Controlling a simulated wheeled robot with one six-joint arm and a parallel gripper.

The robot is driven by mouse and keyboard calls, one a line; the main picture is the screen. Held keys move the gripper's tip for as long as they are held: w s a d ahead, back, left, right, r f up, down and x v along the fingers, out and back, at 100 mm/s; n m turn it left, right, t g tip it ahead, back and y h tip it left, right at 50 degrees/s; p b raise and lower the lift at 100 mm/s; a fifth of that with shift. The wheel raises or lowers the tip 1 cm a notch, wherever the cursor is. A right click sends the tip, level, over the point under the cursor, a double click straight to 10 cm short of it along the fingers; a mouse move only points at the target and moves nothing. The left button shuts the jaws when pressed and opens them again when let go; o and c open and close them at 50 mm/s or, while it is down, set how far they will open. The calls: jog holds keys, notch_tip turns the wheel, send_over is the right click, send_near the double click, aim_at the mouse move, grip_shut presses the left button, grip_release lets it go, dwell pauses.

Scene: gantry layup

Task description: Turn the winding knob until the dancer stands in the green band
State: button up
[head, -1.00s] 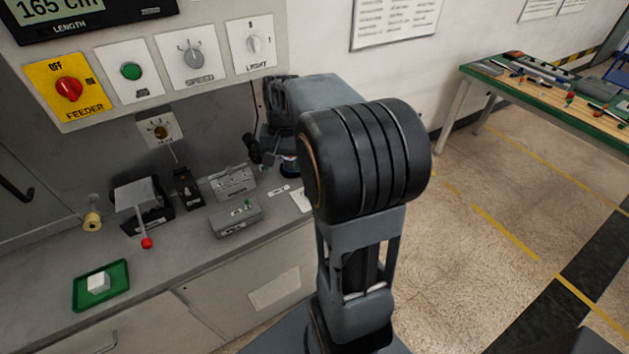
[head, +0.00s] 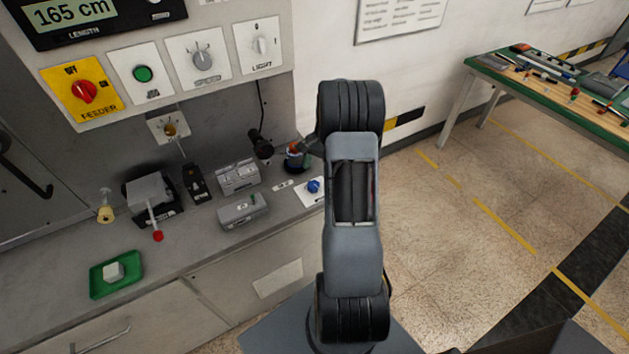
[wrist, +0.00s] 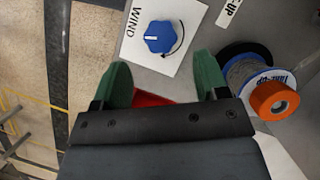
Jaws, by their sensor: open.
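The blue winding knob (head: 314,186) sits on a white card at the right end of the bench. In the wrist view the knob (wrist: 160,37) is lobed, with a white pointer line, beside the word WIND and a curved black arrow. My gripper (wrist: 164,78) is open, its two green fingertips apart, one towards each side of the knob but short of it in the picture. Nothing shows held. In the head view my arm hides the gripper. I cannot make out the dancer or its green band for certain.
A take-up spool (wrist: 245,72) with an orange end (wrist: 275,98) stands close right of my gripper. Left of the knob are grey boxes (head: 243,210), a red-tipped lever (head: 158,236) and a green tray (head: 117,274). A control panel (head: 226,88) hangs above, its display reading 165 cm.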

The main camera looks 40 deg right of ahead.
aim_at(314, 184)
jog(key=shift+p+x, duration=0.35)
jog(key=shift+x, duration=2.65)
jog(key=c, duration=0.9)
jog(key=shift+m, duration=0.3)
jog(key=shift+s+m+t+b, duration=0.1)
jog(key=shift+m+t+b, duration=0.75)
jog(key=shift+m, duration=1.65)
jog(key=shift+m+t, duration=0.3)
jog(key=shift+t, duration=0.05)
